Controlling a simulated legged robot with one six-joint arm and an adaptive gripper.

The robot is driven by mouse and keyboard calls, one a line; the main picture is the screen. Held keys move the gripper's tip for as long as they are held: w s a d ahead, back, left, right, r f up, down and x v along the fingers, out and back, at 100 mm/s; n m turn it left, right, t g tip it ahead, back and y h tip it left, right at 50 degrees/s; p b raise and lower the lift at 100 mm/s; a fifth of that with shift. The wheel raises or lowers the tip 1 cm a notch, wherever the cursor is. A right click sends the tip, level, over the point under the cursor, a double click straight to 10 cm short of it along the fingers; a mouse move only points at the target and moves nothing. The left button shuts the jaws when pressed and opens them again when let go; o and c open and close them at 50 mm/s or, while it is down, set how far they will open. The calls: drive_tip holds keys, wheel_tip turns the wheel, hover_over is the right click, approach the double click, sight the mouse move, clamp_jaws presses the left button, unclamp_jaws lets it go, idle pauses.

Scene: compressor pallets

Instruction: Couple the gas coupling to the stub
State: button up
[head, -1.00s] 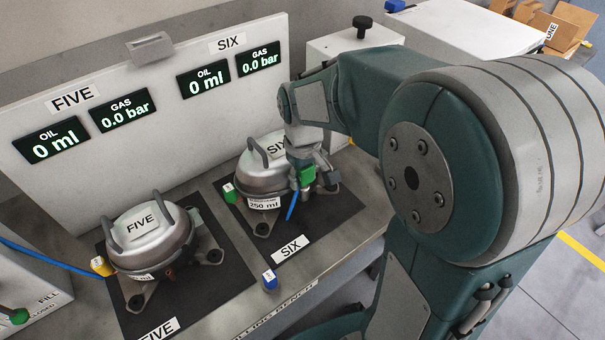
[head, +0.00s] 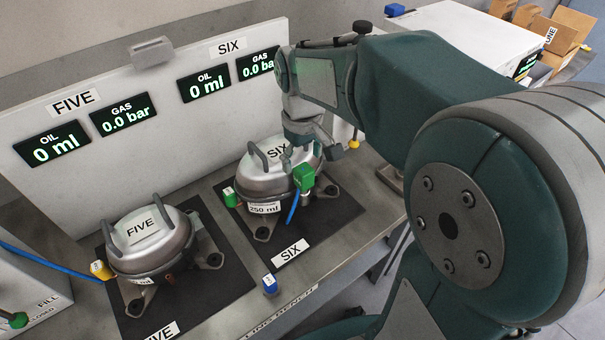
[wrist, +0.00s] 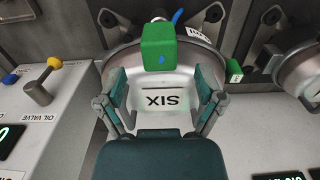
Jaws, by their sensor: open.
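A green block-shaped coupling (head: 303,177) with a blue hose sits at the front side of compressor SIX (head: 268,180), beside its 250 ml label. I take it for the gas coupling. It looks seated at the compressor, but the stub is hidden beneath it and I cannot tell whether it is locked. In the wrist view the green coupling (wrist: 160,46) stands beyond my fingertips, bearing a blue drop mark. My gripper (head: 312,150) is open and empty, just above and behind the coupling. In the wrist view its fingers (wrist: 160,92) are spread over the SIX label, apart from the coupling.
Compressor FIVE (head: 150,238) stands at left with a yellow coupling (head: 101,269) and blue hose. A small green piece (head: 230,197) is left of SIX; a blue-and-white piece (head: 270,284) lies at the bench edge. A yellow-knobbed oil valve (wrist: 42,82) and the display panel (head: 150,70) are nearby.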

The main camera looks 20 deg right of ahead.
wheel_tip(320, 180, up, 5)
idle(0.7)
